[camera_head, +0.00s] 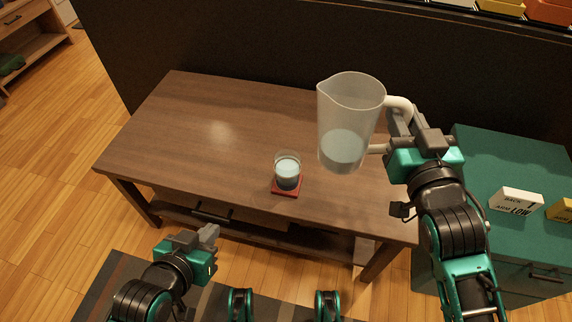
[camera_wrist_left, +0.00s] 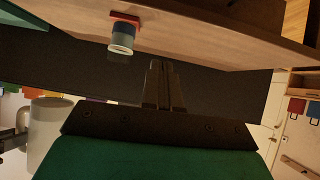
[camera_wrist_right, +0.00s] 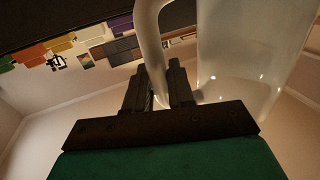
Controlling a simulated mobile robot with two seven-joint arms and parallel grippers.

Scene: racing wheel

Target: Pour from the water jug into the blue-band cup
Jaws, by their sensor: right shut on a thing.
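The clear water jug (camera_head: 350,110) is held up above the right part of the table, roughly upright, its spout towards the left. Pale blue water lies in its lower part. My right gripper (camera_head: 398,122) is shut on the jug's white handle; the handle also passes by the fingers in the right wrist view (camera_wrist_right: 165,88). The blue-band cup (camera_head: 287,172) stands upright on a red coaster (camera_head: 286,191), left of and below the jug, and looks filled with bluish liquid. It also shows in the left wrist view (camera_wrist_left: 122,40). My left gripper (camera_head: 210,236) is shut and empty, in front of the table.
The wooden table (camera_head: 190,125) is otherwise clear, with wide free room left of the cup. A dark panel (camera_head: 240,50) stands behind it. A green cabinet (camera_head: 500,165) at the right carries a white sign block (camera_head: 515,201) and a yellow one (camera_head: 562,210).

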